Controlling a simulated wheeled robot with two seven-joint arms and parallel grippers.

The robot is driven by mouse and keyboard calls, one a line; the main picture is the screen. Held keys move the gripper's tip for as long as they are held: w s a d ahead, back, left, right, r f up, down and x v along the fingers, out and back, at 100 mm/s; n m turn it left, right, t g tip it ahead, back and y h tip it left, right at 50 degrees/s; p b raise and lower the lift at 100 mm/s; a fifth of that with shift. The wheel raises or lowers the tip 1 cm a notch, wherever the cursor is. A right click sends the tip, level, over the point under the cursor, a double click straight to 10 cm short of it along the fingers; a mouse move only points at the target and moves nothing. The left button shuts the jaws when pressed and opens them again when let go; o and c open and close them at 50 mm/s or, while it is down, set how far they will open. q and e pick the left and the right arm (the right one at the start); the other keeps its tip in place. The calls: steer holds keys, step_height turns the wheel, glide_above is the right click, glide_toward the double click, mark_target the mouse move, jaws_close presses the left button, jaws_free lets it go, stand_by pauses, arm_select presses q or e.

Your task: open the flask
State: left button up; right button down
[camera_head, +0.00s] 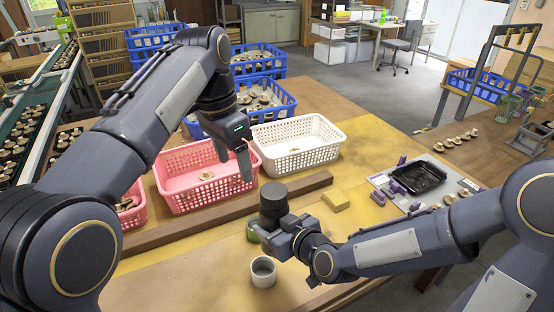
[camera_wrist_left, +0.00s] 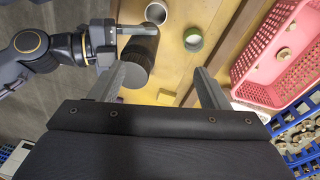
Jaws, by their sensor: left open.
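The flask (camera_head: 273,199) is a dark, nearly black cylinder with a wider top, standing near the middle of the table in the head view. It also shows in the left wrist view (camera_wrist_left: 139,62), left of centre. My right gripper (camera_head: 283,236) is at the flask's lower part, its jaws closed around it; the far finger is mostly hidden. My left gripper (camera_head: 244,166) is open and empty, above and left of the flask, over the baskets. In the left wrist view its fingers (camera_wrist_left: 160,76) are wide apart, the flask beyond them near the left finger.
A pale cup (camera_head: 263,273) stands in front of the flask, and a green round item (camera_head: 252,233) beside it. A pink basket (camera_head: 205,190) and white basket (camera_head: 297,146) stand behind a wooden beam (camera_head: 225,207). A yellow block (camera_head: 335,200) and black tray (camera_head: 418,178) lie right.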

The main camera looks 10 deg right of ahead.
mark_target(275, 188)
arm_select(q)
steer(key=d+m, duration=0.1)
steer(key=d, duration=0.1)
steer(key=s+d+y, duration=0.1)
steer(key=d, duration=0.2)
steer(key=d+m, duration=0.1)
steer(key=d, duration=0.2)
steer(key=shift+s+d+f+m, duration=0.1)
steer(key=shift+s+f+m, duration=0.1)
steer(key=shift+f+m, duration=0.1)
steer(key=shift+d+f, duration=0.1)
steer(key=shift+f, duration=0.1)
step_height(275, 188, down, 8)
steer(key=shift+r, duration=0.2)
steer(key=c, duration=1)
steer(key=n, duration=0.9)
steer(key=shift+w+a, duration=0.15)
steer(key=shift+a, duration=0.05)
